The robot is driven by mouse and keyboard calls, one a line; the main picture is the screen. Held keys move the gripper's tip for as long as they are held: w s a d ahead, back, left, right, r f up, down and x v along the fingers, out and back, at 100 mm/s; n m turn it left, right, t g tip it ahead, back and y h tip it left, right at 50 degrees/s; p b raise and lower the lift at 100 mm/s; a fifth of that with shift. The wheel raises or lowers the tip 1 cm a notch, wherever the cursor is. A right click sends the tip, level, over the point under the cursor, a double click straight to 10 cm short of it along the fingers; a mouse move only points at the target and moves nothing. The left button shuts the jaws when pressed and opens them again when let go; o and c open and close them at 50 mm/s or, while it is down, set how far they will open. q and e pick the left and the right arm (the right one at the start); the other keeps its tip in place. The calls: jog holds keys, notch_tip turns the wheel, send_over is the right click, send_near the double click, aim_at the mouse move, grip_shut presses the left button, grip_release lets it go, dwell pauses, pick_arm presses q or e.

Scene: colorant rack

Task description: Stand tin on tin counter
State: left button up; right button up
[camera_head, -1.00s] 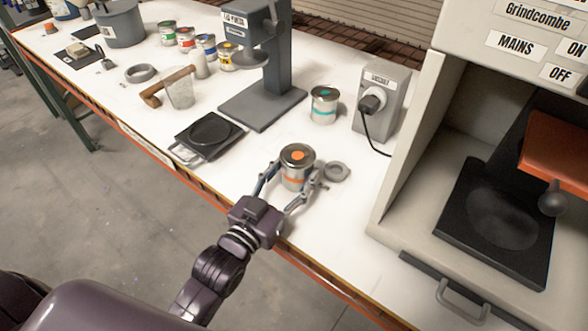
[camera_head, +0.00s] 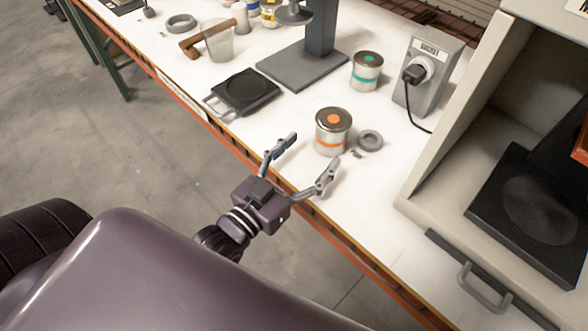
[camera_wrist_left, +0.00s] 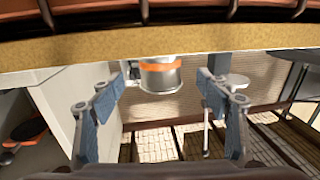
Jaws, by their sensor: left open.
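A metal tin with an orange band and orange lid spot (camera_head: 332,138) stands upright on the white counter (camera_head: 235,149), near its front edge. My left gripper (camera_head: 307,158) is open and empty, on the front side of this tin and clear of it. In the left wrist view, which looks upside down, the tin (camera_wrist_left: 160,78) shows beyond and between the two spread fingers, partly hidden by the counter edge. My right gripper is not in view.
A grey ring (camera_head: 370,140) lies right beside the tin. A teal-banded tin (camera_head: 366,72) and a grey socket box (camera_head: 426,75) stand behind. A black flat plate (camera_head: 245,90) lies to the left. A large cabinet (camera_head: 480,110) bounds the right side.

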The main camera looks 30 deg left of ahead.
pick_arm(q)
jog(key=shift+b+v, duration=0.4)
jog(key=shift+v, duration=2.25)
